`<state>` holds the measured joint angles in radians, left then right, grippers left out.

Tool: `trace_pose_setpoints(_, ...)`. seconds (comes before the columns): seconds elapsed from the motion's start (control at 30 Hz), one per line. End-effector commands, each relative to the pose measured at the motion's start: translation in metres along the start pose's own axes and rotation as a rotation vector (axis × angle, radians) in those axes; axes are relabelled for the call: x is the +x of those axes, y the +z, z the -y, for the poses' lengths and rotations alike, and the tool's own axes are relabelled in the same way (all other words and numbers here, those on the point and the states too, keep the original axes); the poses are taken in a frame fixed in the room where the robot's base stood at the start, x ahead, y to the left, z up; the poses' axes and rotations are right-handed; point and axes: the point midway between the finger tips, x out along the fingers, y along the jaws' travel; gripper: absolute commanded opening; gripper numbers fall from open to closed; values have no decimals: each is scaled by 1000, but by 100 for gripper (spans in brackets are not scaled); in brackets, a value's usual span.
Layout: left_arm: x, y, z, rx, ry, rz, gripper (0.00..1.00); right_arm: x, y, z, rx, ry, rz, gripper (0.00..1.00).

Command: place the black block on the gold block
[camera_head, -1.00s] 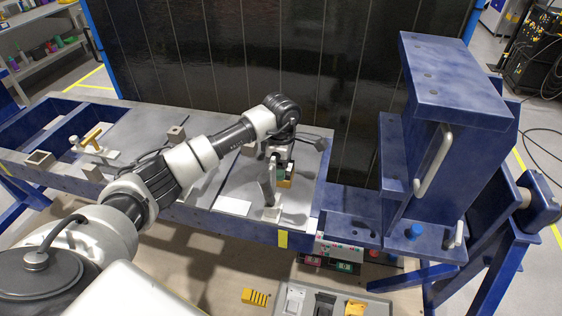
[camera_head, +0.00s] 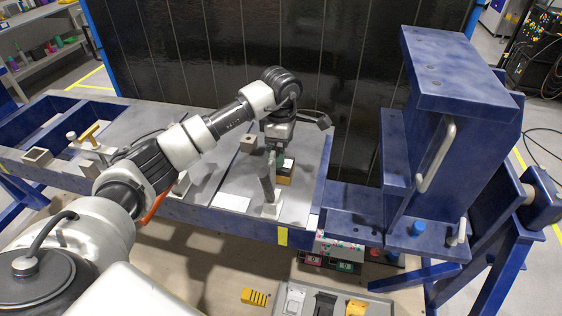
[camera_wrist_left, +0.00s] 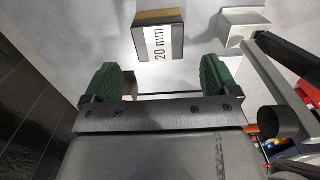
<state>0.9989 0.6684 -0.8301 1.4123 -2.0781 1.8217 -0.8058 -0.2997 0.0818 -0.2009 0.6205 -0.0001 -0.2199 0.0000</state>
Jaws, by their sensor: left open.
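The black block (camera_wrist_left: 172,42) with a white "20 mm" label shows in the left wrist view. A gold edge of the gold block (camera_wrist_left: 158,15) shows along its far side. In the head view the black block (camera_head: 288,171) rests on top of the gold block (camera_head: 284,181) on the grey plate. My left gripper (camera_wrist_left: 158,78) is open and empty, its green finger pads wide apart. It is just short of the blocks and apart from them in the wrist view. In the head view this gripper (camera_head: 280,157) is above the blocks and partly hides them.
The tall blue jig frame (camera_head: 455,90) is at the right. A parts tray (camera_head: 375,308) lies below the table's front edge.

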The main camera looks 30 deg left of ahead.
Motion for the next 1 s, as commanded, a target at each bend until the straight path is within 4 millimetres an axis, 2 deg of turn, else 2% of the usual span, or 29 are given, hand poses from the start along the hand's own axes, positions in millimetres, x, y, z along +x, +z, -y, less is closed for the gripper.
trace_pose_setpoints(0.03, -9, 0, -1, 1, 7, 0, 89, 9, 1, 0, 0, 0, 0, 43)
trace_pose_setpoints(0.2, -44, 0, -1, 0, 6, 1, 89, 21, 2, 0, 0, 0, 0, 43)
trace_pose_setpoints(0.4, -68, 0, 0, 1, 1, 0, 89, 26, 3, 0, 1, 0, 1, 43)
trace_pose_setpoints(1.0, -74, 0, 0, 0, 0, 0, 89, 25, 2, 2, 3, -2, 0, 43)
